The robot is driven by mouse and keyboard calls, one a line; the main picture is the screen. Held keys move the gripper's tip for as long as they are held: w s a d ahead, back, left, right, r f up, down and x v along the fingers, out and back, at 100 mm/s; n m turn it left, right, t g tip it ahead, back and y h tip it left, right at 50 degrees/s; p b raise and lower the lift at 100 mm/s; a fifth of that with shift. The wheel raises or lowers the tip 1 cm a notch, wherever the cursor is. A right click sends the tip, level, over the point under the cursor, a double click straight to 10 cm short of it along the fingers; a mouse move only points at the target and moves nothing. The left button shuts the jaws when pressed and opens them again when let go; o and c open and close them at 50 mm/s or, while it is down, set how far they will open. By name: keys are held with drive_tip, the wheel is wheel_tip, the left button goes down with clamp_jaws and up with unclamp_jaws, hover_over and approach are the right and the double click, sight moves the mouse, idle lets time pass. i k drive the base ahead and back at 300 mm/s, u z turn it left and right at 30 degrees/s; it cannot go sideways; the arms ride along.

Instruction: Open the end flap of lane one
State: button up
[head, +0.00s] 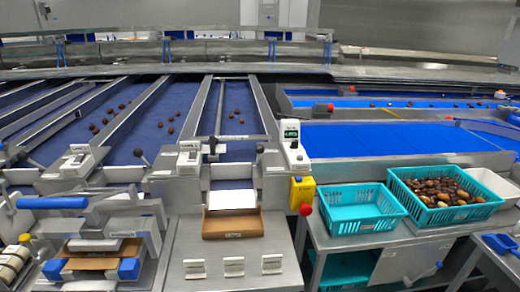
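Several blue lanes run away from me between steel dividers. The lane at the centre (236,122) carries a few dark dates and ends at a steel end section. A lane to its left (165,118) also carries dates. Levers with black knobs stand at the lane ends, one at the centre lane's right (260,148) and one at the left lane (138,152). A white sheet or plate (231,198) lies below the centre lane's end, above an open cardboard box (233,224). I cannot read which lane is one, or tell whether any flap is open. My gripper is not visible.
A yellow box with a red button (303,193) stands right of the cardboard box. An empty teal basket (351,208) and a teal basket of dates (445,211) sit on a steel table at right. A blue-handled device (52,203) stands at front left.

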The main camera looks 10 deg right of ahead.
sight(237, 171)
drive_tip(key=u, duration=0.05)
drive_tip(key=k, duration=0.45)
drive_tip(key=z, duration=0.5)
drive_tip(key=i, duration=1.55)
drive_tip(key=u, duration=0.45)
